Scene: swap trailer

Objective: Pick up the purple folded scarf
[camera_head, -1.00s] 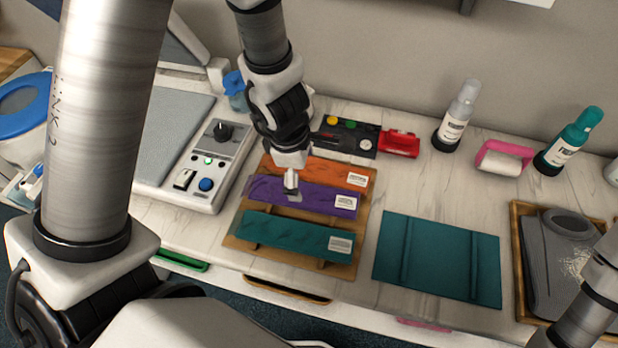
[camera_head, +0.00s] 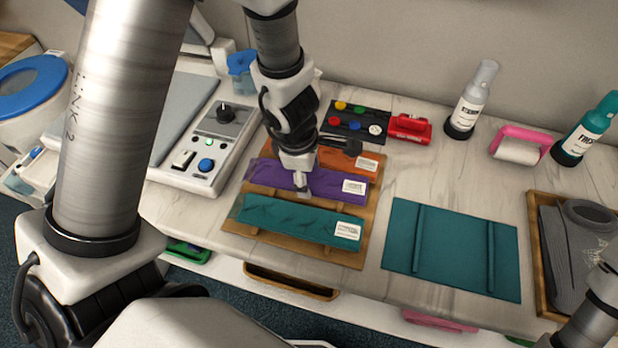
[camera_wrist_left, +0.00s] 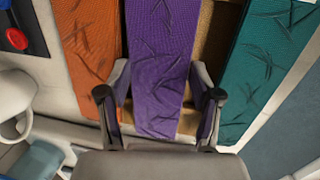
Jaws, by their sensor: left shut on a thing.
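The purple folded scarf (camera_head: 325,184) lies between the orange scarf (camera_head: 345,160) and the teal scarf (camera_head: 290,218) on a wooden rack (camera_head: 368,222). It has a white label at its right end. My left gripper (camera_head: 302,190) comes down on it from above, left of its middle. In the left wrist view my left gripper (camera_wrist_left: 161,112) has one finger on each side of the purple scarf (camera_wrist_left: 160,60), shut on it across its width. I cannot tell whether the scarf is clear of the rack. My right gripper is out of the picture.
A control box (camera_head: 200,150) stands left of the rack. Behind it are a button mat (camera_head: 357,122) and a red item (camera_head: 410,128). A teal mat (camera_head: 450,250) lies right, then a wooden tray (camera_head: 540,255). Bottles and a pink roller (camera_head: 518,145) stand at the back.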

